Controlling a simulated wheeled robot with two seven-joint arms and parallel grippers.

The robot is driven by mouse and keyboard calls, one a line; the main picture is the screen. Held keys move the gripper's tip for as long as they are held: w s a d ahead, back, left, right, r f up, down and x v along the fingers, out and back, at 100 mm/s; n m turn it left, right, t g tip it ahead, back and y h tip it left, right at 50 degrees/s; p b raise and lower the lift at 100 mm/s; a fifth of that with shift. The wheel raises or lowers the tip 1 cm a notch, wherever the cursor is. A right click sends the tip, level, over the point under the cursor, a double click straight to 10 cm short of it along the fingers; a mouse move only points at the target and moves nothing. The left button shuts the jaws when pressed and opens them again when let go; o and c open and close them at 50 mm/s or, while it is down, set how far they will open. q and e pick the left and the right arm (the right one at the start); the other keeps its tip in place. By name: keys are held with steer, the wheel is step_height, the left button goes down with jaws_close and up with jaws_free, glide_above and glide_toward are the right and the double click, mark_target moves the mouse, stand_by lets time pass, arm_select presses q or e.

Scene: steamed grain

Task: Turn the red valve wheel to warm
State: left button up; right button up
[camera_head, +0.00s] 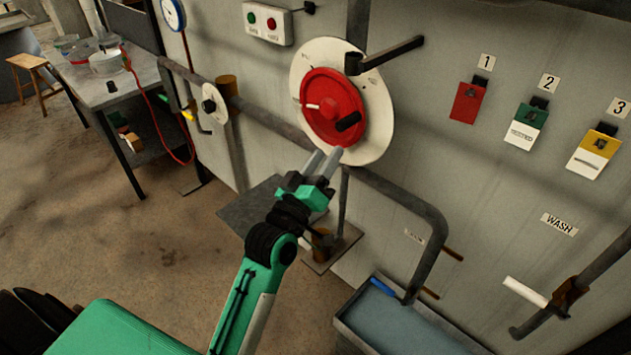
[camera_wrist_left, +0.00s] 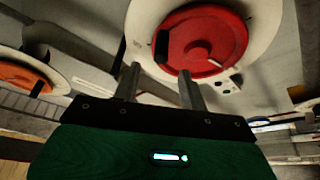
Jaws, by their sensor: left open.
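The red valve wheel (camera_head: 331,107) is mounted on a round cream backing plate (camera_head: 380,130) on the grey wall. It has a black handle at its lower right and a white pointer mark toward its left in the head view. My left gripper (camera_head: 328,160) is open just below the wheel's lower edge, with nothing between its fingers. In the left wrist view the wheel (camera_wrist_left: 207,45) lies beyond the two fingertips (camera_wrist_left: 158,80), its black handle at the wheel's left. I cannot tell whether a fingertip touches the wheel. My right gripper is not in view.
A black lever (camera_head: 390,54) juts out at the plate's upper right. Grey pipes (camera_head: 415,205) run below the wheel. A water trough (camera_head: 400,325) stands at lower right. Numbered red, green and yellow tags hang on the right wall. A table (camera_head: 105,85) stands at left.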

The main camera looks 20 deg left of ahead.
arm_select(q)
steer(key=b+v, duration=0.1)
steer(key=v, duration=0.2)
steer(key=shift+s, duration=0.25)
steer(key=shift+f, duration=0.1)
